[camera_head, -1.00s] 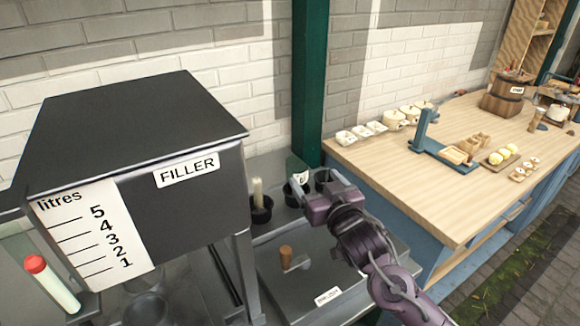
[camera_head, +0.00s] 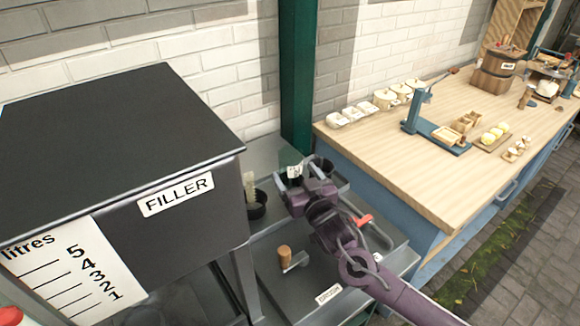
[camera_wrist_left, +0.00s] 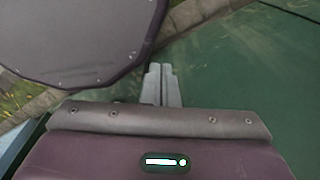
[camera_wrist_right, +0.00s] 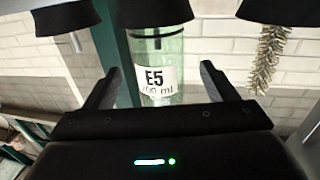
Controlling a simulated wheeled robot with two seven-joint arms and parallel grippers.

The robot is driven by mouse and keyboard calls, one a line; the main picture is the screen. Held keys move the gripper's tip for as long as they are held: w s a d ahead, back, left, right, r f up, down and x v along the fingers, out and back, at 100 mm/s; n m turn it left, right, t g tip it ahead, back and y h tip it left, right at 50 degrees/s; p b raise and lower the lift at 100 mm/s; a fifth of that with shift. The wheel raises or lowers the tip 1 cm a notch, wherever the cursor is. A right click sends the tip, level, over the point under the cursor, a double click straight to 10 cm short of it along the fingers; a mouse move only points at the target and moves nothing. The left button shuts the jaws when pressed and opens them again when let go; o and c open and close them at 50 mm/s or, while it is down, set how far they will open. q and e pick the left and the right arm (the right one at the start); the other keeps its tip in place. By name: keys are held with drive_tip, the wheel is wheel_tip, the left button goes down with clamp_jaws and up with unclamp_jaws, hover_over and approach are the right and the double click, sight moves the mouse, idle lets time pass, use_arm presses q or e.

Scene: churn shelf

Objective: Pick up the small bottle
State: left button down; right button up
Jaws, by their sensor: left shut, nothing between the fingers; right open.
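The small bottle (camera_wrist_right: 158,60) is pale green and clear, with a white label reading "E5" and what looks like "200 ml". In the right wrist view it stands between the two fingers of my right gripper (camera_wrist_right: 156,85), which is open with a gap on each side. In the head view my right gripper (camera_head: 304,176) is at the row of black cups, and only the bottle's white label (camera_head: 294,171) shows between its fingers. My left gripper (camera_wrist_left: 161,84) shows only in the left wrist view, shut and empty, away from the bottle.
A black cup (camera_head: 257,207) with a pale upright item stands left of my right gripper. A green post (camera_head: 297,80) rises behind. The wooden bench (camera_head: 440,170) is at right.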

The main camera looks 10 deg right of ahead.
drive_tip(key=shift+w+a+r+p, duration=0.1)
drive_tip(key=shift+w+p, duration=0.05)
drive_tip(key=shift+w, duration=0.35)
drive_tip(key=shift+w+a+r+p, duration=0.1)
drive_tip(key=shift+w+p, duration=0.05)
drive_tip(key=shift+w, duration=0.3)
drive_tip(key=w, duration=0.3)
drive_tip(key=shift+w+a+f+p, duration=0.1)
drive_tip(key=shift+w+a+p, duration=0.1)
drive_tip(key=shift+a+p, duration=0.15)
drive_tip(key=shift+w, duration=0.25)
use_arm(q)
drive_tip(key=shift+w+r, duration=0.45)
drive_tip(key=shift+r, duration=0.35)
use_arm(e)
drive_tip(key=c, duration=1.2)
drive_tip(key=shift+o, duration=0.2)
